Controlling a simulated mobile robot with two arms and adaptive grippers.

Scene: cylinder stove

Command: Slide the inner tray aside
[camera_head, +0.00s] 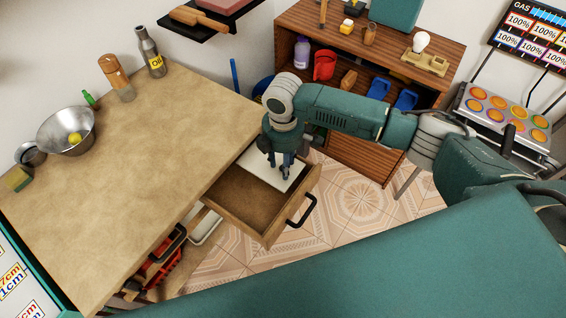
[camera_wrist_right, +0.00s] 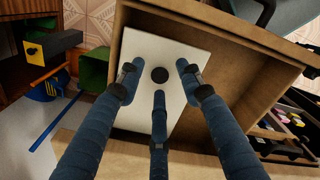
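The inner tray (camera_head: 262,172) is a flat white panel at the back end of the pulled-out wooden drawer (camera_head: 249,217). In the right wrist view the tray (camera_wrist_right: 140,108) has a round black knob (camera_wrist_right: 160,75). My right gripper (camera_head: 284,172) points down over the tray, and in the wrist view its blue fingers (camera_wrist_right: 158,82) are spread around the knob with gaps between. I cannot tell whether the fingertips touch the tray. The knob is hidden by the gripper in the head view. My left gripper is not in view.
The drawer has a black handle (camera_head: 301,211) on its front, and its near part is empty. The worktop (camera_head: 140,165) beside it holds a metal bowl (camera_head: 66,131) and bottles. A wooden shelf (camera_head: 437,78) stands behind my right arm. A green bin (camera_wrist_right: 93,68) shows beside the drawer.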

